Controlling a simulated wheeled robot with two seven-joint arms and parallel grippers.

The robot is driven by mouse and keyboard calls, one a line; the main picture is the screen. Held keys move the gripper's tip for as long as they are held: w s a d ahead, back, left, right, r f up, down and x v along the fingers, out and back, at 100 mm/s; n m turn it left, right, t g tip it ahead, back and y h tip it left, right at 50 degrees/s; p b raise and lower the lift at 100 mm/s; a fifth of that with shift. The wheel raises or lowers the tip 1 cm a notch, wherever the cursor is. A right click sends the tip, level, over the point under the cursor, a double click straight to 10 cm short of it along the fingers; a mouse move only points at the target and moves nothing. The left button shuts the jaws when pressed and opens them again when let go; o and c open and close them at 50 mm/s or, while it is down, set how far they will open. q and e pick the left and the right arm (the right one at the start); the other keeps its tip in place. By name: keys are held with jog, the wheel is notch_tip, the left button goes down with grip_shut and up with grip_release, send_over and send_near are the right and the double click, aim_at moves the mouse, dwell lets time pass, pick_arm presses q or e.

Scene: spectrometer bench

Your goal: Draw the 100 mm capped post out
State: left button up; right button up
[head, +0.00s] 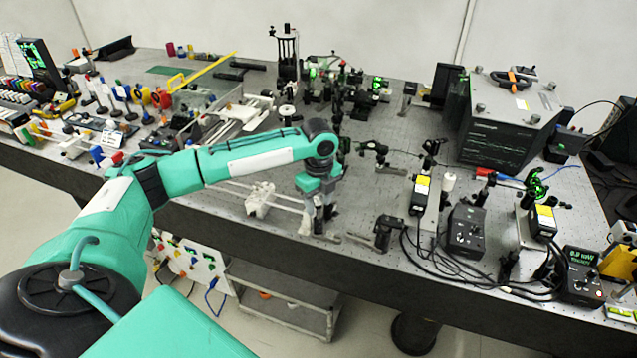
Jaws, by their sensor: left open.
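My left gripper (319,222) points down over the front edge area of the optical bench (360,215), right of a small white carriage (259,198) on thin rails. It is open, and its fingertips are small and partly merged with the parts behind them. I cannot tell whether anything stands between the fingers. Several posts with coloured caps (119,92) stand upright at the bench's left part, well away from the gripper. I cannot tell which post is the 100 mm capped one. My right gripper is not in view.
A dark instrument box (510,120) stands at the back right. A black clamp (385,232), a yellow-labelled module (421,192) and a control box (467,230) with cables stand right of my gripper. A grey cart (285,292) is below the bench.

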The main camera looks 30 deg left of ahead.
pick_arm(q)
jog(key=shift+f, duration=0.8)
jog(key=shift+c, duration=0.4)
grip_shut()
jog(key=shift+r+p, duration=0.5)
jog(key=shift+p, duration=0.15)
jog(key=shift+r+p, duration=1.55)
jog(key=shift+p, duration=0.35)
jog(key=shift+r, duration=0.1)
jog(key=shift+r+p, duration=1.25)
jog(key=shift+p, duration=0.15)
